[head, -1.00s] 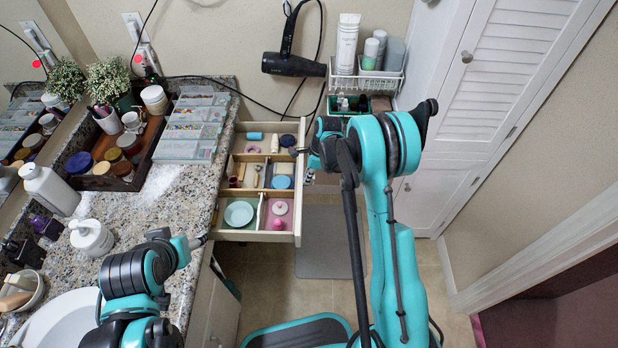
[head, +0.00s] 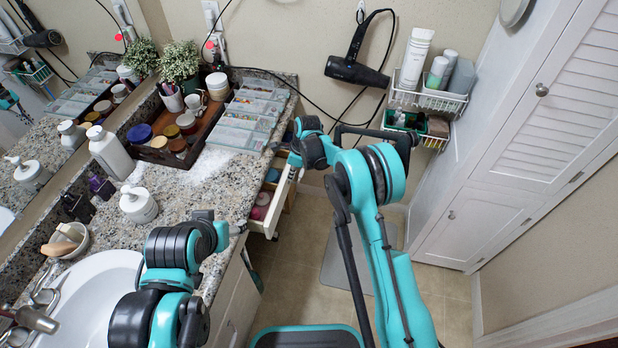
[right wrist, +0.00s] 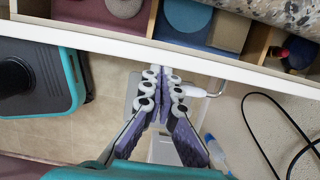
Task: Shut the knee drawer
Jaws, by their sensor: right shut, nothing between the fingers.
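The knee drawer (head: 284,192) is partly open under the granite counter in the head view. A narrow strip of its divided inside shows, holding small toiletries. Its pale front edge (right wrist: 100,42) crosses the top of the right wrist view, with a metal handle (right wrist: 206,93) on the outer side. My right gripper (head: 294,160) is at the outer side of the drawer front. In the right wrist view its fingers (right wrist: 165,76) are together and empty, their tips close to the front; contact is not clear. My left gripper (head: 238,228) is over the counter's front edge; its fingers are too small to read.
The granite counter (head: 190,205) holds a wooden tray (head: 208,122), clear organizer boxes (head: 245,115), bottles and a sink (head: 95,285). A hair dryer (head: 356,70) and a wire basket (head: 430,98) hang on the wall. The floor right of the drawer has free room.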

